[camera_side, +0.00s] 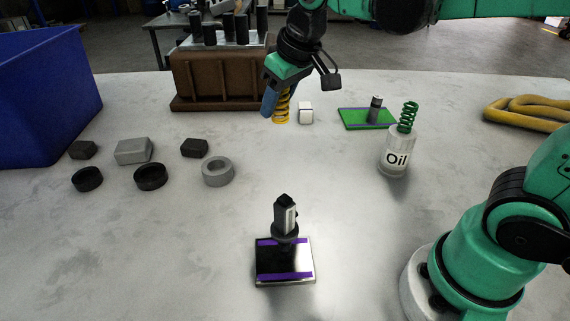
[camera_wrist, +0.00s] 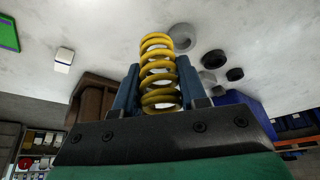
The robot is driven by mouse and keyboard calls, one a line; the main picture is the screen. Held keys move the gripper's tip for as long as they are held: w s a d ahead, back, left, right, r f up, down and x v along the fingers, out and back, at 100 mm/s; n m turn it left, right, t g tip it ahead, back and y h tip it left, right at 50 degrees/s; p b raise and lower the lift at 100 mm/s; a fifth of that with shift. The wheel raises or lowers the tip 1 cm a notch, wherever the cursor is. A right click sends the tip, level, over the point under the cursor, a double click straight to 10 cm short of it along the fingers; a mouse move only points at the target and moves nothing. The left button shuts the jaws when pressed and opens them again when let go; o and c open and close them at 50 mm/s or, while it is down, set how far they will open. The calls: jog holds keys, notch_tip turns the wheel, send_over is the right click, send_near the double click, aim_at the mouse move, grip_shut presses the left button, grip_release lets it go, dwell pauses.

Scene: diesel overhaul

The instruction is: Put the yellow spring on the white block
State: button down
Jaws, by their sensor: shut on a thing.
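The yellow spring (camera_side: 282,106) is upright between the blue fingers of my gripper (camera_side: 274,97), partly hidden by a finger in the side view. In the wrist view the yellow spring (camera_wrist: 158,72) stands between the two blue fingers of my gripper (camera_wrist: 158,88), which are shut on it. The white block (camera_side: 305,113) sits on the table just right of the spring in the side view. The white block (camera_wrist: 64,57) shows at the upper left in the wrist view, apart from the spring. I cannot tell how high the spring is above the table.
A brown engine block (camera_side: 215,80) stands behind left. A green plate (camera_side: 352,119) and an oil bottle (camera_side: 396,160) with a green spring (camera_side: 408,116) are right. Grey and black parts (camera_side: 134,151) lie left, near a blue bin (camera_side: 45,95). A black plate (camera_side: 285,262) is in front.

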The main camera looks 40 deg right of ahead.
jog(key=d+m, duration=0.1)
jog(key=d, duration=0.1)
notch_tip(320, 180, up, 3)
send_over(257, 147)
jog(key=s, duration=0.2)
notch_tip(257, 147, down, 20)
jog(key=shift+w, duration=0.15)
jog(key=shift+f, duration=0.1)
jog(key=c, duration=0.8)
grip_release()
jog(key=shift+o, duration=0.2)
